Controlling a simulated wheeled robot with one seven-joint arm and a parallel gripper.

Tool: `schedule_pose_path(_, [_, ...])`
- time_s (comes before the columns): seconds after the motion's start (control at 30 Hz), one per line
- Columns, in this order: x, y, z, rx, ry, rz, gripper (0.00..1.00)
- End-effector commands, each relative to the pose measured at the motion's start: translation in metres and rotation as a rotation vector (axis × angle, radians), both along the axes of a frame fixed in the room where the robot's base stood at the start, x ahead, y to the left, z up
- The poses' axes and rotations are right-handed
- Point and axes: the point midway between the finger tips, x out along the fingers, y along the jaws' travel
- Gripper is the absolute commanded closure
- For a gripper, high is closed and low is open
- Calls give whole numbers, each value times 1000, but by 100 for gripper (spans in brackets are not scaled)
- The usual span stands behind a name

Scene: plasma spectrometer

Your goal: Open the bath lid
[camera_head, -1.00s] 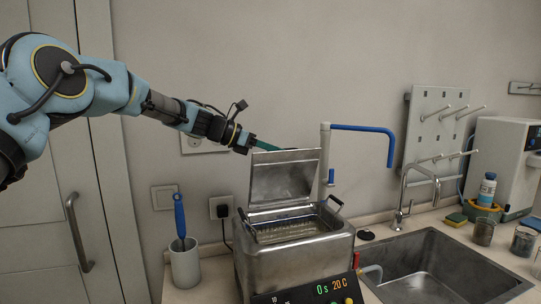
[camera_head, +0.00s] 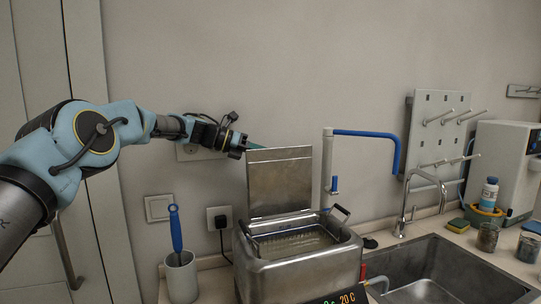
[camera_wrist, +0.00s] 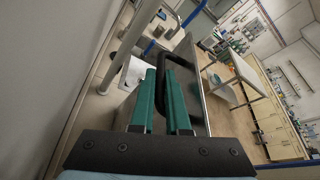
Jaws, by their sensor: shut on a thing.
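The steel bath (camera_head: 300,272) stands on the counter with its lid (camera_head: 280,185) raised, standing nearly upright at the back of the opening. The open top shows the inside of the bath. My gripper (camera_head: 253,147) is at the lid's upper left edge, reaching in from the left. In the wrist view, the green fingers of my gripper (camera_wrist: 166,88) are shut on the black lid handle (camera_wrist: 181,62). The lid also shows there edge-on (camera_wrist: 193,80), to the right of the fingers. The handle is hidden in the head view.
A sink (camera_head: 430,270) with a tap (camera_head: 405,205) is to the right of the bath. A blue-armed pipe (camera_head: 365,133) rises behind it. A grey cup with a blue brush (camera_head: 181,275) stands to the left. The wall is close behind the lid.

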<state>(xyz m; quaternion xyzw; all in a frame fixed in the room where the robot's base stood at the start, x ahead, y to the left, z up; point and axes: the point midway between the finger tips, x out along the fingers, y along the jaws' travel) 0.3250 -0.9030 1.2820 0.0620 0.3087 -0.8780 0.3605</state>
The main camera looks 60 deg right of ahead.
Motion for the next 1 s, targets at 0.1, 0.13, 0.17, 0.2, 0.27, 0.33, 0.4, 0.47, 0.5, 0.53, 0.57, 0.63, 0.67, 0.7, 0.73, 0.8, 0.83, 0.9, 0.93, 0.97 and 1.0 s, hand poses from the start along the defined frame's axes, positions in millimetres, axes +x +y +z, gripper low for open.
schedule_pose_path(0.1, [0,0,-3,4,-1,-1,100])
schedule_pose_path(0.13, [0,0,-3,4,-1,-1,100])
schedule_pose_path(0.17, [0,0,-3,4,-1,-1,100])
schedule_pose_path(0.2, [0,0,-3,4,-1,-1,100])
schedule_pose_path(0.27, [0,0,-3,4,-1,-1,80])
schedule_pose_path(0.33, [0,0,-3,3,-2,-2,72])
schedule_pose_path(0.4, [0,0,-3,3,-1,-1,64])
schedule_pose_path(0.47, [0,0,-2,3,-1,-1,57])
schedule_pose_path(0.5, [0,0,-2,1,-1,-1,56])
schedule_pose_path(0.53, [0,0,-2,1,-1,-1,56])
schedule_pose_path(0.57, [0,0,-2,1,-1,-1,56])
schedule_pose_path(0.63, [0,0,-1,1,-1,-1,56])
schedule_pose_path(0.67, [0,0,-1,1,-1,-1,56])
schedule_pose_path(0.7, [0,0,-1,0,-1,-1,56])
schedule_pose_path(0.73, [0,0,0,0,-1,-1,56])
schedule_pose_path(0.8, [0,0,4,-1,-3,-1,56])
schedule_pose_path(0.83, [0,0,6,-3,-3,-1,56])
schedule_pose_path(0.9, [0,0,15,-4,-4,-1,56])
schedule_pose_path(0.93, [0,0,20,-4,-4,-1,56])
schedule_pose_path(0.97, [0,0,26,-4,-5,0,56])
schedule_pose_path(1.0, [0,-1,35,-6,-4,1,56])
